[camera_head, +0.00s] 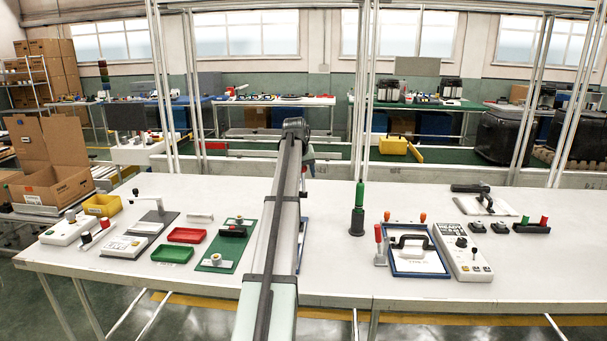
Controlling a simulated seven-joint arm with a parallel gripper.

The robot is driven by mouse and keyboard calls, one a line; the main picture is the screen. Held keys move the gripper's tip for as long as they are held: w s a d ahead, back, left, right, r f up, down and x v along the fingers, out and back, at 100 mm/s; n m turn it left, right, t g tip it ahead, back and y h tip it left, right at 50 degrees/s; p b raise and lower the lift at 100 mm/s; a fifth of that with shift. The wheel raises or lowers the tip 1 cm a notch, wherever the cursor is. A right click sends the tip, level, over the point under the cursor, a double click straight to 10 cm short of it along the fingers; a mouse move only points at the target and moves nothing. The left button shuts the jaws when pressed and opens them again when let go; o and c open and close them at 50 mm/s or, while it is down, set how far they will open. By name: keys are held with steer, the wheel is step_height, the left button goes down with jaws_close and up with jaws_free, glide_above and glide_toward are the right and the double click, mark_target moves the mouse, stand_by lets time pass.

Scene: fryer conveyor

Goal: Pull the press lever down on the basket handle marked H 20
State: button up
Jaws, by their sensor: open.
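No marking that I can read as H 20 shows, so I cannot tell which part is the named handle. A black arched handle (409,240) sits on a white board with a blue frame (394,268), right of my arm. A red-handled upright lever (379,236) stands at that board's left edge. A grey plate with a black-tipped upright lever (159,206) stands on the left of the table. A black handle lever (470,188) lies over a white plate at the back right. My arm crosses the middle of the picture; my gripper is hidden behind it.
A white control box (462,252), a green-topped post (357,210), red (187,235) and green (170,253) trays and a green board (227,246) stand on the white table (330,285). Another blue-framed board (303,228) is partly hidden by my arm. Metal posts rise behind.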

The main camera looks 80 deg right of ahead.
jaws_close()
stand_by(0.5)
